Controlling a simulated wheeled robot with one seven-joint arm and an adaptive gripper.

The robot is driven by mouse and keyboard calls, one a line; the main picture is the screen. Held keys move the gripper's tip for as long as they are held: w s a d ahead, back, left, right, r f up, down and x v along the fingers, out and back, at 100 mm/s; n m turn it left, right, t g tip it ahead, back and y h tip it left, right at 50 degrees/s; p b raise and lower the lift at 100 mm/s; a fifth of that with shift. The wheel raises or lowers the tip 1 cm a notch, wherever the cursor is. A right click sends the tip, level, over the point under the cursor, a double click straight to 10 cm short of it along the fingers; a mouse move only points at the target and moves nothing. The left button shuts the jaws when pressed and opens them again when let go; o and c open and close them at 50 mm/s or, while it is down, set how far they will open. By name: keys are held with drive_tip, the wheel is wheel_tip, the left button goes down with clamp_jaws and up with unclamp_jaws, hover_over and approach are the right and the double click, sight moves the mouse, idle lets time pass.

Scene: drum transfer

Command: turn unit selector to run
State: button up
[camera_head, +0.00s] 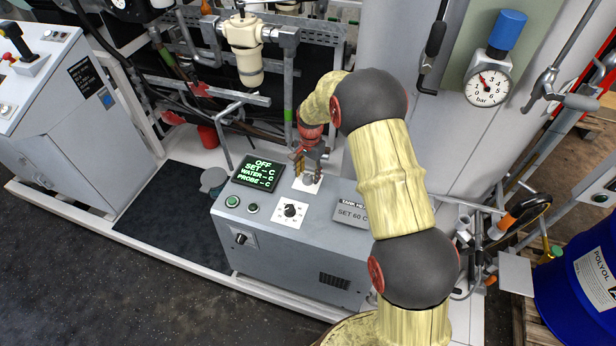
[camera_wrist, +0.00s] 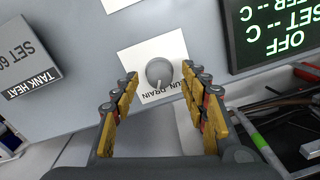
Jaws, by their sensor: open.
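The unit selector is a round grey knob (camera_wrist: 159,72) on a white plate (camera_wrist: 150,52) with lettering that reads "DRAIN" and part of "RUN", upside down in the wrist view. Its exact pointer direction is not clear. In the head view the plate (camera_head: 307,186) shows on top of the grey unit, with its knob hidden by my gripper (camera_head: 310,165). My gripper (camera_wrist: 159,75) is open, pointing down at the plate, one finger on each side of the knob. Gaps show between knob and fingers in the wrist view. The display (camera_head: 259,172) reads OFF, with dashes for SET, WATER and PROBE.
The grey unit (camera_head: 290,258) also bears a dial knob (camera_head: 290,210), a green button (camera_head: 232,201), a front knob (camera_head: 240,238) and a "SET 60 C" sign (camera_head: 352,213). Pipes and a filter (camera_head: 245,45) stand behind. A blue drum (camera_head: 575,285) is at right.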

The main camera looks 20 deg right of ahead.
drive_tip(key=shift+f, duration=0.75)
drive_tip(key=shift+c, duration=1.4)
drive_tip(key=c, duration=0.8)
drive_tip(key=shift+c, duration=0.3)
drive_tip(key=shift+n, duration=0.3)
drive_tip(key=n+p, duration=0.1)
drive_tip(key=n, duration=0.4)
drive_tip(key=shift+n, duration=0.3)
drive_tip(key=n, duration=0.5)
drive_tip(key=shift+n, duration=0.3)
